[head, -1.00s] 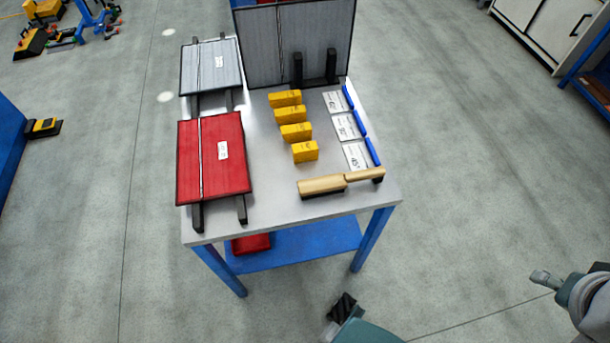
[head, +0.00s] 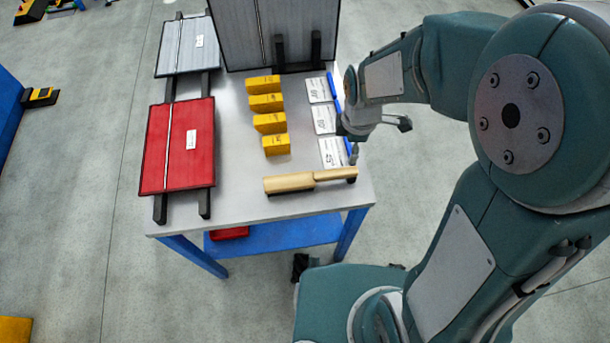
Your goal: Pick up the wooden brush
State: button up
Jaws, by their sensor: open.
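The wooden brush (head: 290,183) lies near the front edge of the table, long and pale, with its thick head to the left and its thinner handle to the right. Dark bristles show in part beneath the head. My gripper (head: 380,141) is open and empty by the table's right edge. It is above and to the right of the brush handle in the head view, apart from the brush as far as I can tell. One finger appears close to the blue pens.
The table (head: 235,150) holds several yellow blocks (head: 270,123), white cards (head: 325,118) with blue pens, a red panel (head: 178,165), a grey panel (head: 187,45) and a large upright grey panel (head: 290,35). Bare tabletop surrounds the brush's left end.

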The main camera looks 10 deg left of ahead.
aim_at(340, 171)
jog(key=shift+w+a+f+n, duration=0.1)
jog(key=shift+a+f+n, duration=0.3)
jog(key=shift+f, duration=0.2)
jog(key=shift+a+f+n, duration=0.25)
jog(key=shift+f+n, duration=0.15)
jog(key=shift+f, duration=0.15)
notch_tip(340, 171, down, 5)
jog(key=shift+a+r, duration=0.1)
jog(key=shift+f, duration=0.55)
notch_tip(340, 171, down, 5)
jog(key=shift+c, duration=0.3)
grip_shut()
